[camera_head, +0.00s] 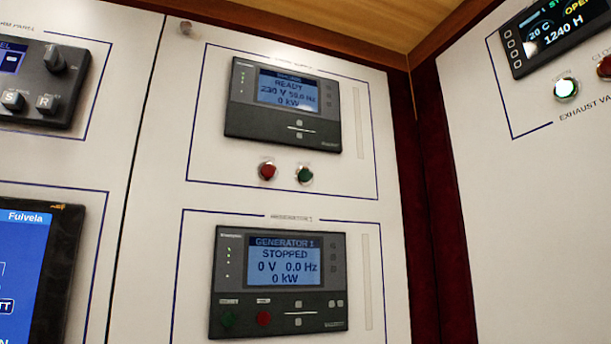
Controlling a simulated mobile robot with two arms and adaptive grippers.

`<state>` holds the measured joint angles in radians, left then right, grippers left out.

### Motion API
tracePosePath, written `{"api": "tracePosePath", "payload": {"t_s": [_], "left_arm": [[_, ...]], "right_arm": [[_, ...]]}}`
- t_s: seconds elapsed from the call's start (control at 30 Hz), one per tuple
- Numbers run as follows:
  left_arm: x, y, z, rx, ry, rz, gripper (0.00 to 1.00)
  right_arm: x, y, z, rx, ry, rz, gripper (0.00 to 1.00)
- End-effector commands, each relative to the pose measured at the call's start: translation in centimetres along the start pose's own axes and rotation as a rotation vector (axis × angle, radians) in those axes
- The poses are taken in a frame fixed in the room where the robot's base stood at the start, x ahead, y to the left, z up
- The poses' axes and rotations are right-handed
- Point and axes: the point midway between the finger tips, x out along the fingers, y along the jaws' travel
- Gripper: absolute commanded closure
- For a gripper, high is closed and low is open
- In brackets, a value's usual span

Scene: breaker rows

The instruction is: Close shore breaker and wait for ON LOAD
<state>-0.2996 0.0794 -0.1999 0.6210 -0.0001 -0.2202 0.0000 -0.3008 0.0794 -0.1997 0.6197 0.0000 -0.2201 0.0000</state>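The upper controller (283,108), under a blurred label, has a lit screen (288,90) reading READY, 230 V, 50.0 Hz and 0 kW. Its heading is too blurred to read surely. Below it on the white panel are a red button (268,171) on the left and a green button (305,175) on the right. The button labels are too small to read. No ON LOAD text shows on this screen. Neither of my grippers is in view.
Below is the generator 1 controller (279,283), reading STOPPED, 0 V, with green and red buttons. At left are a dark control unit (45,79) and a blue touchscreen (30,270). At right, an angled panel (545,220) carries a display and a lit button (566,90).

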Motion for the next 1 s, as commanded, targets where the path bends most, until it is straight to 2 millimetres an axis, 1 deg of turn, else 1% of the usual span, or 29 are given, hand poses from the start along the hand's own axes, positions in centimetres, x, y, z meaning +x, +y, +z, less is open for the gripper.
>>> {"api": "tracePosePath", "payload": {"t_s": [0.03,0.2,1.0], "left_arm": [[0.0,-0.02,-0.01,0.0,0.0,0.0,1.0],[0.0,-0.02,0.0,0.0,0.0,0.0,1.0],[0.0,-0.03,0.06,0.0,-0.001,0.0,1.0]], "right_arm": [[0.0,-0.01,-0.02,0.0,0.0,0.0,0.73],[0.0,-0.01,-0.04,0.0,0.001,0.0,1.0],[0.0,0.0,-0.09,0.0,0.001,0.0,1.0]]}}
